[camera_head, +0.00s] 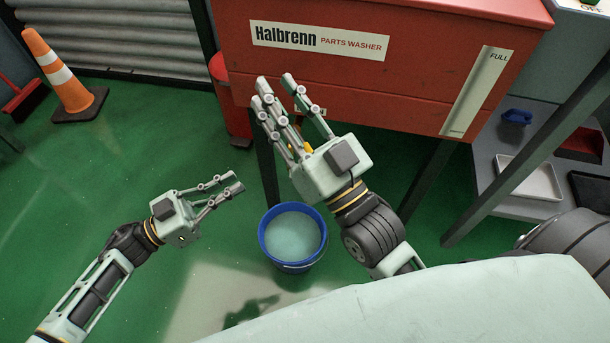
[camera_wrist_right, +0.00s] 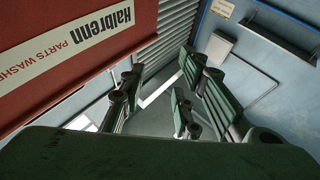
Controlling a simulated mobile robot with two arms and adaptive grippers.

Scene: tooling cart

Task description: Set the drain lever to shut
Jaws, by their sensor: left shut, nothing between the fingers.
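The red parts washer (camera_head: 350,85) carries a Halbrenn label and also shows in the right wrist view (camera_wrist_right: 120,50). A small yellow piece (camera_head: 307,147), perhaps part of the drain lever, shows behind my right gripper; the lever's position cannot be told. My right gripper (camera_head: 274,85) is open and empty, its fingers spread in front of the washer's lower front. In the right wrist view its fingers (camera_wrist_right: 160,75) are apart with nothing between them. My left gripper (camera_head: 240,183) is shut and empty, lower left of the washer and apart from it.
A blue bucket (camera_head: 292,262) with pale liquid stands on the green floor below my right gripper. A grey shelf (camera_head: 485,165) with a white tray (camera_head: 530,178) is at right. An orange cone (camera_head: 62,75) and a red broom (camera_head: 22,100) stand far left. Dark washer legs (camera_head: 418,190) frame the space.

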